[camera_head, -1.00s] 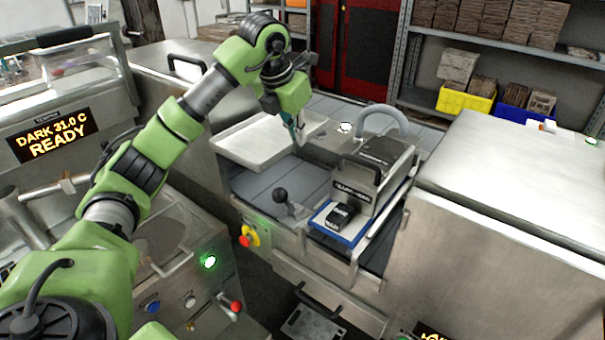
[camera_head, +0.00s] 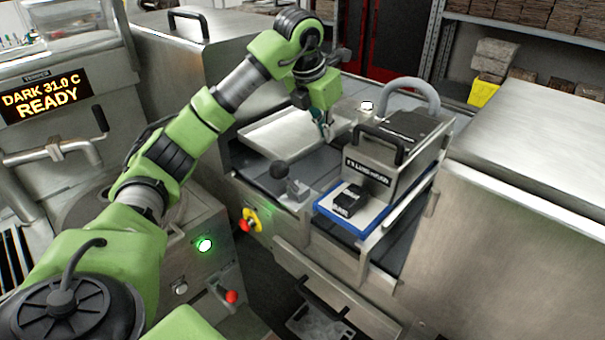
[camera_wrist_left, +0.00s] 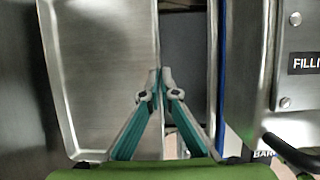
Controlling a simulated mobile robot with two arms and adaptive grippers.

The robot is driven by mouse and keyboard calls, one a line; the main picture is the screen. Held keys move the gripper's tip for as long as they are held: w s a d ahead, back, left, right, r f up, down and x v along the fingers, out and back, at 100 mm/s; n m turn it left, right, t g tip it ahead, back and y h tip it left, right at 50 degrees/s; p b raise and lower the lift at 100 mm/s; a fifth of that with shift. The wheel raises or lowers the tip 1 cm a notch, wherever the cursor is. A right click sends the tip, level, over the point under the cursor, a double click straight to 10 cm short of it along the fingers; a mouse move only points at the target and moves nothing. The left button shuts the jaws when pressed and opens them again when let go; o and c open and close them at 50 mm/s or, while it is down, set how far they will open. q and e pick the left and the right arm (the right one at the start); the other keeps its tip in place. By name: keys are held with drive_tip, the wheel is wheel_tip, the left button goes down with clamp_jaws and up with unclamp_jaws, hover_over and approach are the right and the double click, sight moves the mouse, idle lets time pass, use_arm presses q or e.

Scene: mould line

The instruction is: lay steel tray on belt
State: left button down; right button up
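The steel tray (camera_head: 290,133), shallow and pale grey, lies roughly level over the left part of the dark slatted belt (camera_head: 318,165) in the head view. I cannot tell whether its underside touches the belt. My left gripper (camera_head: 325,135) is at the tray's right rim. In the left wrist view the tray (camera_wrist_left: 105,80) fills the left side, and the fingertips of the left gripper (camera_wrist_left: 160,76) are closed together on its right rim. My right gripper is not in view.
A steel filling unit (camera_head: 375,165) with a handle and a blue-edged base stands right of the tray. A grey hose (camera_head: 415,90) arches behind the unit. A steel cabinet (camera_head: 510,210) closes off the right.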

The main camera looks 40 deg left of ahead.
sight(322, 144)
use_arm(q)
wheel_tip(322, 144, down, 5)
drive_tip(key=shift+s+r+p, duration=0.1)
drive_tip(key=shift+s+p, duration=0.05)
drive_tip(key=shift+p, duration=0.5)
wheel_tip(322, 144, down, 5)
drive_tip(key=shift+f+p, duration=0.1)
drive_tip(key=shift+p, duration=0.5)
drive_tip(key=c, duration=2.3)
unclamp_jaws()
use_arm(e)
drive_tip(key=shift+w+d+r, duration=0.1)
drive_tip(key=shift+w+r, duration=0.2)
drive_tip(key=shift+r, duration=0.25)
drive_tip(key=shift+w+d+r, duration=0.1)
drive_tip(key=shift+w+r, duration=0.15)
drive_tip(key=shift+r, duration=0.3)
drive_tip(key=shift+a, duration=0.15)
use_arm(q)
drive_tip(key=shift+r, duration=0.25)
drive_tip(key=b+v, duration=0.2)
drive_tip(key=v, duration=0.9)
drive_tip(key=shift+s+r, duration=0.2)
drive_tip(key=shift+s, duration=0.05)
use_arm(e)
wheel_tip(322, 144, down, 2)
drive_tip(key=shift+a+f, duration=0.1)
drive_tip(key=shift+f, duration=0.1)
